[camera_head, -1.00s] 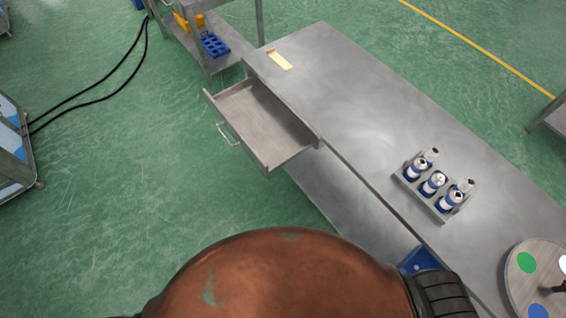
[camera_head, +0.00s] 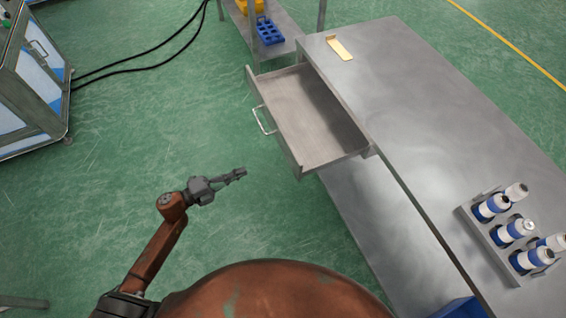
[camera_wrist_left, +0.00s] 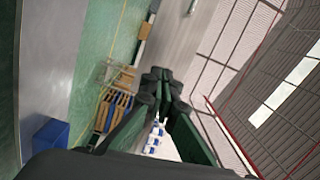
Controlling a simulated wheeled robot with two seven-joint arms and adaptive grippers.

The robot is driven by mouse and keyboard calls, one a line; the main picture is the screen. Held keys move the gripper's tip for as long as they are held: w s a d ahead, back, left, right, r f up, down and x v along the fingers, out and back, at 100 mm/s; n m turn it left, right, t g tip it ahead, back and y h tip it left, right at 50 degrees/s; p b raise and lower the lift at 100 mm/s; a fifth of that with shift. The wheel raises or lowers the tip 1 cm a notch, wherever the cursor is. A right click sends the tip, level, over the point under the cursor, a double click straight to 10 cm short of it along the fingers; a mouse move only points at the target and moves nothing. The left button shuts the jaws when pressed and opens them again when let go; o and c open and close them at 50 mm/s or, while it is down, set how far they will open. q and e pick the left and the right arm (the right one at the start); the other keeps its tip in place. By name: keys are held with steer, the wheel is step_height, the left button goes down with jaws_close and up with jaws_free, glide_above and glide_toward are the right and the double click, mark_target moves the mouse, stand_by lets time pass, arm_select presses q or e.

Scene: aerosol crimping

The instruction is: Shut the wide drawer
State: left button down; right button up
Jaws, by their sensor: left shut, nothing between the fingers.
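The wide drawer (camera_head: 305,118) stands pulled out from the left side of the steel table, empty inside, with a bar handle (camera_head: 263,120) on its front panel. My left gripper (camera_head: 241,172) is shut and empty, to the lower left of the drawer and apart from it, pointing right. In the left wrist view the closed fingers (camera_wrist_left: 160,80) show with nothing between them. My right gripper is not in view.
The steel table (camera_head: 430,110) carries a rack with several cans (camera_head: 515,229) and a yellow plate (camera_head: 340,49). A shelf with a blue tray (camera_head: 269,31) stands behind the drawer. A blue-and-white machine (camera_head: 35,85) stands at left. Green floor before the drawer is free.

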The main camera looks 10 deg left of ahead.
mark_target(290, 158)
arm_select(q)
steer(key=w+d+m, duration=0.1)
steer(key=w+d, duration=0.1)
steer(key=d, duration=0.2)
steer(key=w+d+r+g+b, duration=0.1)
steer(key=w+d, duration=0.1)
steer(key=d, duration=0.2)
steer(key=w+d+m+h+b, duration=0.1)
steer(key=w+d, duration=0.1)
steer(key=d, duration=0.3)
steer(key=shift+r+m+g, duration=0.3)
steer(key=shift+r, duration=0.1)
steer(key=shift+w+d, duration=0.25)
steer(key=shift+d, duration=0.25)
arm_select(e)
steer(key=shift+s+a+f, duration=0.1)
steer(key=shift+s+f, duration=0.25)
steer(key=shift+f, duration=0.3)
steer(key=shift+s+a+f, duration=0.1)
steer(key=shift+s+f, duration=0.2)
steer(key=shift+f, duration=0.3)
